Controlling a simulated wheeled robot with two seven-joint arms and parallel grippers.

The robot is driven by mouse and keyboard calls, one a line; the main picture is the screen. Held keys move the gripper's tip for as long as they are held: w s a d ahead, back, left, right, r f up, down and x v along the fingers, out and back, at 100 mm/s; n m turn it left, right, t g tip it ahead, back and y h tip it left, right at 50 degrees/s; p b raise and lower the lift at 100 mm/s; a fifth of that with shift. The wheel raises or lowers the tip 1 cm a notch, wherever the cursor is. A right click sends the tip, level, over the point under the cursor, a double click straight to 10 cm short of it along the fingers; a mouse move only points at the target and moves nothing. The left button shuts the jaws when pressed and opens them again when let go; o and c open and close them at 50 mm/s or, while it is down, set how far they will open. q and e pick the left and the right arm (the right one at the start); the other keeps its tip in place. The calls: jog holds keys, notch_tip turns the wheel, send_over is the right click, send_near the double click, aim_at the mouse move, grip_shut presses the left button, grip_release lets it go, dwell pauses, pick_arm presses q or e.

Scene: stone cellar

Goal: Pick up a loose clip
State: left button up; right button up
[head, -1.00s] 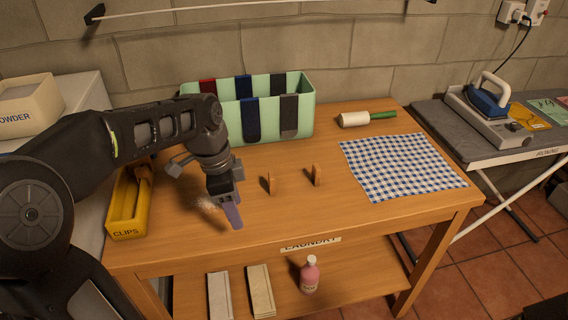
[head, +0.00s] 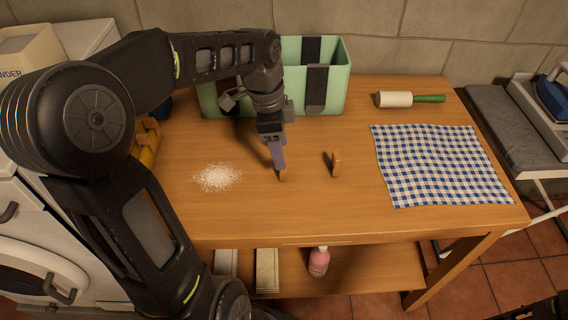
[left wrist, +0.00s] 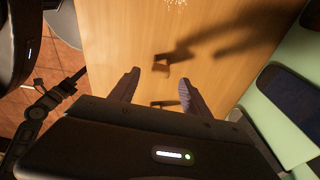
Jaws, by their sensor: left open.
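Two loose brown clips stand on the wooden table. The left clip (head: 283,176) is right by the fingertips of my left gripper (head: 278,172), which partly hides it. The right clip (head: 335,164) stands apart to the right. In the left wrist view my left gripper (left wrist: 156,80) is open, with nothing pinched. The left clip (left wrist: 162,66) shows near the gap between its fingertips, and the right clip (left wrist: 163,103) shows lower between the fingers. A dark part that looks like my right gripper (left wrist: 57,88) shows at the left wrist view's edge; its jaws are unclear.
White powder (head: 217,177) lies left of the clips. A checked cloth (head: 440,165) and a green-handled roller (head: 396,100) are at right. The yellow clip box (head: 147,158) is mostly hidden by my arm.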

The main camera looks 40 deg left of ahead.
pick_arm(q)
jog(key=shift+d+f, duration=0.1)
jog(key=shift+f, duration=0.65)
jog(key=shift+w+d+f+p, duration=0.1)
jog(key=shift+f+p, duration=0.1)
jog(key=shift+f, duration=1.15)
jog(key=shift+w+d+f+p, duration=0.1)
jog(key=shift+f+p, duration=0.1)
jog(key=shift+f, duration=1.1)
grip_shut()
